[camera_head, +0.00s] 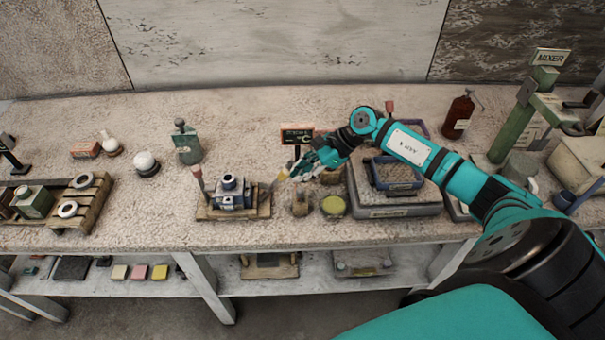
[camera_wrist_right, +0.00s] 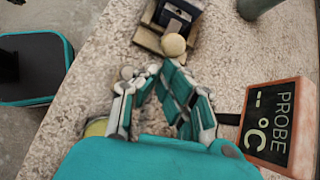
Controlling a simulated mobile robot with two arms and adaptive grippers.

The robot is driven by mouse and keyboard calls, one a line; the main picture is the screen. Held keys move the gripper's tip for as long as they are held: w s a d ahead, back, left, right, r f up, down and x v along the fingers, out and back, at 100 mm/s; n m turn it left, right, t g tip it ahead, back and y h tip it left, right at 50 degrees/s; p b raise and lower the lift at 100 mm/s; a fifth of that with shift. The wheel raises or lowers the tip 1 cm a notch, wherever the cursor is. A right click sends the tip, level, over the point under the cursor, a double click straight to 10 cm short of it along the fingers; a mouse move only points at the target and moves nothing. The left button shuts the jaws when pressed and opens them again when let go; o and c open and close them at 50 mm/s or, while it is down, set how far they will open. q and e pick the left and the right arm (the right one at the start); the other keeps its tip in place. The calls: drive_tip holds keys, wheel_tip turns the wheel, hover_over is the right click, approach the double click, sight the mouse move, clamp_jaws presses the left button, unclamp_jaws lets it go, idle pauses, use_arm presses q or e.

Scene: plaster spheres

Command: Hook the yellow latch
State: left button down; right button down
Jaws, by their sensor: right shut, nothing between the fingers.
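The yellow latch (camera_head: 281,175) is a small pale-yellow lever at the right side of a blue-grey clamped mould (camera_head: 231,190) on a wooden board (camera_head: 212,213). My right gripper (camera_head: 296,171) is just right of the latch, its fingers shut with nothing held. In the right wrist view, a round pale-yellow knob (camera_wrist_right: 173,45) sits right at the tips of the right gripper (camera_wrist_right: 165,68); I cannot tell whether they touch. The mould (camera_wrist_right: 176,14) is beyond it. A second lever with a red knob (camera_head: 197,172) stands left of the mould. My left gripper is not in view.
A probe display (camera_head: 297,135) stands close behind my right gripper; it also shows in the right wrist view (camera_wrist_right: 279,125). Round pots (camera_head: 333,206) stand below the gripper. A scale with a tray (camera_head: 397,210) is under my right arm.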

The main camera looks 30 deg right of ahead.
sight(276, 180)
drive_tip(key=w+a+r+g+h, duration=0.1)
drive_tip(key=a+r, duration=0.1)
drive_tip(key=w+a+r+g+h+p, duration=0.1)
drive_tip(key=h, duration=0.1)
drive_tip(key=shift+w+a+r+h+p, duration=0.15)
drive_tip(key=shift+a+r+h+p, duration=0.15)
drive_tip(key=shift+a+r, duration=0.1)
drive_tip(key=shift+w+a+r+g+h, duration=0.25)
drive_tip(key=shift+w+a+g+h, duration=0.25)
drive_tip(key=shift+a+h, duration=0.25)
drive_tip(key=shift+w+a+r+b, duration=0.2)
drive_tip(key=shift+w+a+b, duration=0.1)
drive_tip(key=shift+a+b, duration=0.25)
drive_tip(key=shift+r, duration=0.1)
